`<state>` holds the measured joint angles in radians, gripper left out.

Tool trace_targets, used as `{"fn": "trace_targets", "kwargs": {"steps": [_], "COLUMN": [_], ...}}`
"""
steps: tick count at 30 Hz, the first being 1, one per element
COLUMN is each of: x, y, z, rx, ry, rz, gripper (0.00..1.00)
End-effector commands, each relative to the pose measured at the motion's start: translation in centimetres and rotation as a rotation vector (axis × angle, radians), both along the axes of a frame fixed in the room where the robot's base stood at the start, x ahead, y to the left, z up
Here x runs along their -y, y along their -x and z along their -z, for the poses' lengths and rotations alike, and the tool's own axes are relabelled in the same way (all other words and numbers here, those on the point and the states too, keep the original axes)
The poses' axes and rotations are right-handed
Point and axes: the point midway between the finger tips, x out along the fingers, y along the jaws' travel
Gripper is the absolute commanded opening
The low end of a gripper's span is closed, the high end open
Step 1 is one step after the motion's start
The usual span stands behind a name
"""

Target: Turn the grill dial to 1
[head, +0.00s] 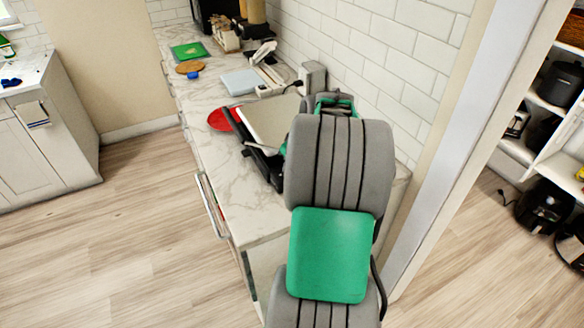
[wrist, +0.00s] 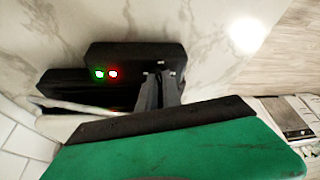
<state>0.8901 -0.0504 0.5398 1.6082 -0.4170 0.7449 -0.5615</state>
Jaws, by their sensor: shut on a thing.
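The grill (head: 272,124) stands on the marble counter, with a pale lid and black body, partly hidden by my arm in the head view. In the wrist view its black front housing (wrist: 110,58) shows a green and a red light, both lit. My gripper (wrist: 157,78) reaches down to the right part of this housing. Its grey fingers are shut on the grill dial, which they almost wholly hide. The dial's markings and setting cannot be read.
The marble counter (head: 207,150) runs back along the tiled wall. A red plate (head: 221,119) lies just left of the grill. Farther back are a pale blue board (head: 240,82), a brown round board (head: 189,67) and a green board (head: 189,50). The wooden floor at left is clear.

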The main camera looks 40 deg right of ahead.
Motion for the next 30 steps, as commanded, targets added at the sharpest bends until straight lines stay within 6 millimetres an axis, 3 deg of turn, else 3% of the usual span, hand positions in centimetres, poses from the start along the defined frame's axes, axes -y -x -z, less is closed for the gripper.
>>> {"fn": "trace_targets", "kwargs": {"steps": [12, 29, 30], "x": [-0.36, -0.38, -0.38], "y": [-0.11, -0.11, -0.11], "z": [0.08, -0.09, -0.09], "rx": [0.001, 0.001, 0.001], "ry": [0.001, 0.001, 0.001], "rz": [0.234, 0.283, 0.283], "gripper": [0.0, 0.0, 0.1]}}
